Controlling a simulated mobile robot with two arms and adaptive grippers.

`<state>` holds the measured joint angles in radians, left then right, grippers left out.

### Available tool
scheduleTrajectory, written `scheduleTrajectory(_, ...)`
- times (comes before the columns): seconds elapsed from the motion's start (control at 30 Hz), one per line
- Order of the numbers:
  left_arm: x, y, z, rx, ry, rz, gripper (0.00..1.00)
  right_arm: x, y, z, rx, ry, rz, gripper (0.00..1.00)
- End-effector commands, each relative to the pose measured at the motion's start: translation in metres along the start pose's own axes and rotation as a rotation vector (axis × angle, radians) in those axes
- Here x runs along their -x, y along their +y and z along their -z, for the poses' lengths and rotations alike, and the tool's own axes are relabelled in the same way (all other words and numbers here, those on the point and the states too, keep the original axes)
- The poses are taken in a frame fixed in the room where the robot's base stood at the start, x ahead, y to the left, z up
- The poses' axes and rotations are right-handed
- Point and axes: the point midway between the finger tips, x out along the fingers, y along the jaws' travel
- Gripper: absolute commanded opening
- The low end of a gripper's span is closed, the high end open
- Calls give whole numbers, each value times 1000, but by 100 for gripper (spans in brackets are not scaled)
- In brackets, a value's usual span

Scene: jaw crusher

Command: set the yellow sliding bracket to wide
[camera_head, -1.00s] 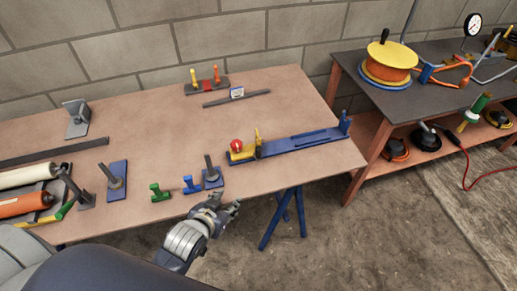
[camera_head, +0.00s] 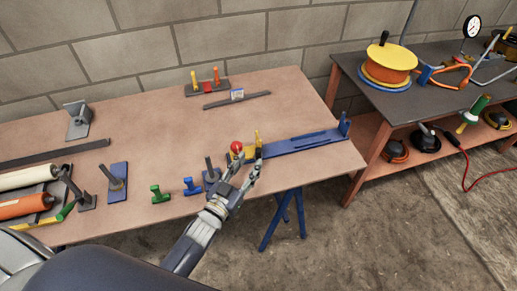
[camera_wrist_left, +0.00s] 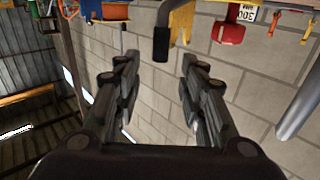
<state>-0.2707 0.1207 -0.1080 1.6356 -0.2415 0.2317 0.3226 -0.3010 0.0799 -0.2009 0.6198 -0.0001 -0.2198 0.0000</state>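The yellow sliding bracket (camera_head: 257,137) stands upright near the left end of a long blue rail (camera_head: 300,142), close to a red ball (camera_head: 237,147). My left gripper (camera_head: 246,162) is at the table's front edge, just in front of the bracket and ball, its fingers spread and empty. In the left wrist view, which looks upside down, the open fingers (camera_wrist_left: 158,70) have clear space between them. A yellow piece (camera_wrist_left: 181,25), seemingly the bracket, and a dark bent handle (camera_wrist_left: 162,40) show beyond the fingertips. The right gripper is not in view.
A small stand with a dark post (camera_head: 211,172) is close to the left of my gripper. Blue (camera_head: 191,186) and green (camera_head: 160,193) pieces lie further left. A dark bar (camera_head: 237,100) lies behind the rail. The table in between is clear.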

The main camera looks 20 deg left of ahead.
Motion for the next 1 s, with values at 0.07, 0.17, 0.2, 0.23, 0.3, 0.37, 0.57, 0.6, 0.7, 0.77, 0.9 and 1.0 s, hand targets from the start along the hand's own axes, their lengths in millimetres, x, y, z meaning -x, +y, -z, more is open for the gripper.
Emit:
scheduleTrajectory(0.07, -18, 0, 2, 0, 2, 0, 38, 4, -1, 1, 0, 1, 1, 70)
scheduleTrajectory(0.17, -36, 0, 2, 0, 0, 1, 38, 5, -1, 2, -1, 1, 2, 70)
scheduleTrajectory(0.2, -42, 0, 2, 0, 0, 1, 38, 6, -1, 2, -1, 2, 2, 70)
scheduleTrajectory(0.23, -47, 0, 2, 0, 0, 1, 38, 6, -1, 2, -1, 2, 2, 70)
scheduleTrajectory(0.3, -56, 0, 1, 0, -1, 1, 38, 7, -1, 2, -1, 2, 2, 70)
scheduleTrajectory(0.37, -62, 0, 0, 0, -1, 1, 38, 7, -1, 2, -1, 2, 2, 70)
scheduleTrajectory(0.57, -70, 0, 0, 0, -2, 1, 38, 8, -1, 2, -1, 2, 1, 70)
scheduleTrajectory(0.6, -71, 0, 0, 0, -2, 1, 38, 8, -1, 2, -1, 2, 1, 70)
scheduleTrajectory(0.7, -71, 0, 0, 0, -2, 1, 38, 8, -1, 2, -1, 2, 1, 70)
scheduleTrajectory(0.77, -71, 0, 0, 0, -2, 1, 38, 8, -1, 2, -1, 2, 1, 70)
scheduleTrajectory(0.9, -70, 0, 0, 0, -2, 1, 13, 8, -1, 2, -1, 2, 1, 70)
scheduleTrajectory(1.0, -70, 0, 0, 0, -2, 1, 0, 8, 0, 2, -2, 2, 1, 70)
